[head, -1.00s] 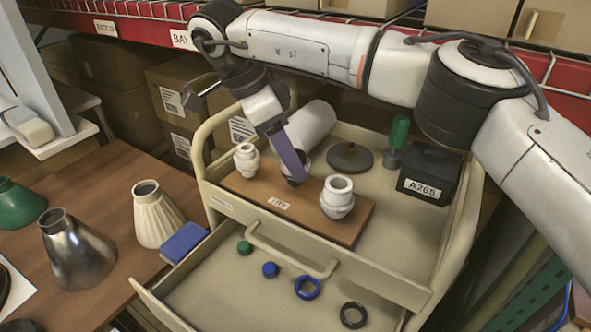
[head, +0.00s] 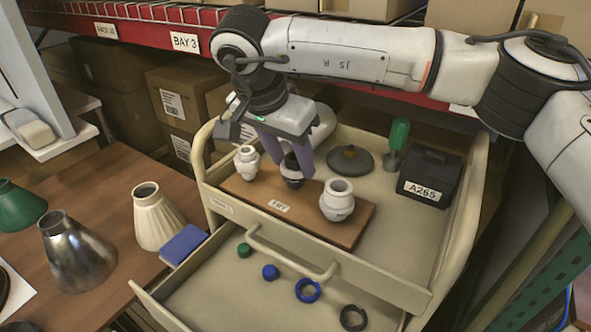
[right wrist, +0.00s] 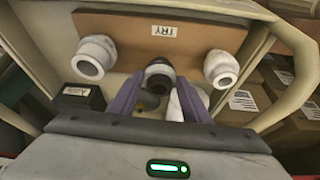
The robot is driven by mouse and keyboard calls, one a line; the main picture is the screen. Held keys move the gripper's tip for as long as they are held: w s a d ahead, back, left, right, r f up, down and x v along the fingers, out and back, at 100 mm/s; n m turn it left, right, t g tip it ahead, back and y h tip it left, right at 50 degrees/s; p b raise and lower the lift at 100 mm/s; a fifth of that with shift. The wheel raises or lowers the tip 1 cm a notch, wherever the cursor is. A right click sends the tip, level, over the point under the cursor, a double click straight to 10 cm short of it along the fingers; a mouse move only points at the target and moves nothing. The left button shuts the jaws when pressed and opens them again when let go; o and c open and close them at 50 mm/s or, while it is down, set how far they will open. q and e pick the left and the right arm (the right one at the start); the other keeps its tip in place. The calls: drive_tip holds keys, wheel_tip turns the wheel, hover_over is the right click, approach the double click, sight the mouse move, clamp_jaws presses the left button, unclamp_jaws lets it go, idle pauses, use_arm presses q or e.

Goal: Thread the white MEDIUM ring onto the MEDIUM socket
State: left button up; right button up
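A wooden board (head: 262,203) holds three sockets in a row. In the right wrist view the dark middle socket (right wrist: 157,76) shows between the fingertips. My left gripper is out of view.
The open drawer (head: 215,290) holds a green cap (head: 244,250), a blue cap (head: 270,272), a blue ring (head: 307,290) and a black ring (head: 353,318). A white cylinder (head: 325,128), grey disc (head: 350,160) and black box (head: 430,175) stand behind the board. Lampshades (head: 75,250) stand left.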

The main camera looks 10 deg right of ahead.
drive_tip(key=c, duration=0.4)
drive_tip(key=m+p, duration=0.1)
drive_tip(key=m+g, duration=0.1)
drive_tip(key=m, duration=0.1)
drive_tip(key=m+h+p, duration=0.1)
drive_tip(key=m, duration=0.1)
drive_tip(key=shift+w+a+g+p, duration=0.1)
drive_tip(key=shift+w+g+p, duration=0.15)
drive_tip(key=shift+g+p, duration=0.15)
drive_tip(key=shift+w+m, duration=0.1)
drive_tip(key=shift+m, duration=0.6)
drive_tip(key=shift+g, duration=0.4)
drive_tip(key=shift+f+m, duration=0.1)
drive_tip(key=shift+m, duration=0.3)
drive_tip(key=shift+w+m, duration=0.1)
drive_tip(key=shift+m, duration=0.4)
drive_tip(key=o, duration=1.4)
drive_tip(key=shift+c, duration=0.2)
